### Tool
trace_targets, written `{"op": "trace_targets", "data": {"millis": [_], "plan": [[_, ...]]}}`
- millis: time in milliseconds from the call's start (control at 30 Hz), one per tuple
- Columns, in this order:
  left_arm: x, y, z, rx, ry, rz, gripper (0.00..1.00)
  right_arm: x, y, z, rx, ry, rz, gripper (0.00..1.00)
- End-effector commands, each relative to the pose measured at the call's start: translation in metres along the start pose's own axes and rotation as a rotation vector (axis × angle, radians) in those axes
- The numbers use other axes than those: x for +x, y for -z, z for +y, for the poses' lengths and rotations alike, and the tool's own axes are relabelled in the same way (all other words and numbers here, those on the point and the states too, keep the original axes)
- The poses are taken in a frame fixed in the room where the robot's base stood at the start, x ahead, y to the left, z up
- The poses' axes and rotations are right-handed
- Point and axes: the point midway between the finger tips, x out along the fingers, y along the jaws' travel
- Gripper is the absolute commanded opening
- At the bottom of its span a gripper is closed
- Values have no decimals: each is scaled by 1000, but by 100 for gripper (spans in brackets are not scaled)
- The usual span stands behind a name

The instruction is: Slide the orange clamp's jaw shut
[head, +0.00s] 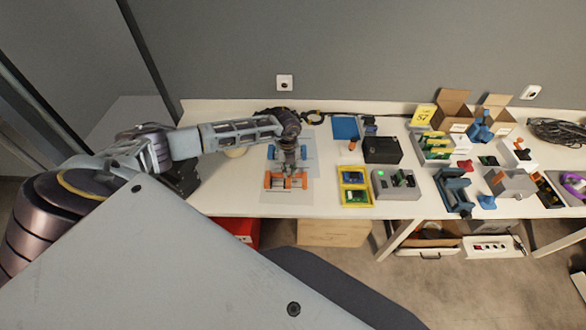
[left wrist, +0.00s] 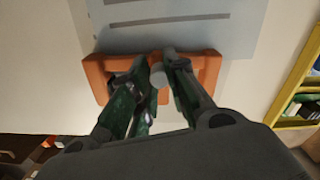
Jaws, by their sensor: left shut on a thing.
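The orange clamp (head: 272,181) lies on the printed sheet near the table's front edge. In the left wrist view the orange clamp (left wrist: 97,76) spans the top of the fingers, with an orange end at each side. My left gripper (head: 289,172) comes down on the clamp from above. The fingers hide the middle of the clamp, so the jaw gap is hard to judge. My right gripper is not in view.
A blue clamp (head: 302,151) lies just behind the orange one. A yellow tray (head: 344,188) and a grey box with a green light (head: 384,190) stand to the right. A black box (head: 382,150) is behind them. Cartons and tools fill the table's right side.

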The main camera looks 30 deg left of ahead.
Motion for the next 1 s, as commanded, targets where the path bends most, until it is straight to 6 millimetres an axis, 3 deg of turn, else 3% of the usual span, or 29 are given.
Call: {"op": "trace_targets", "data": {"millis": [400, 767, 800, 967, 1000], "plan": [[-1, -13, 48, -2, -3, -1, 0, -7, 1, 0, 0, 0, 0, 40], [0, -13, 50, 0, -2, -1, 0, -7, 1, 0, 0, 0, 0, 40], [0, -13, 50, 0, -2, -1, 20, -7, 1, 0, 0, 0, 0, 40], [0, -13, 50, 0, -1, -1, 40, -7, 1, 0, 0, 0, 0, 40], [0, -13, 50, 0, -1, -1, 40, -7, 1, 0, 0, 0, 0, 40]]}}
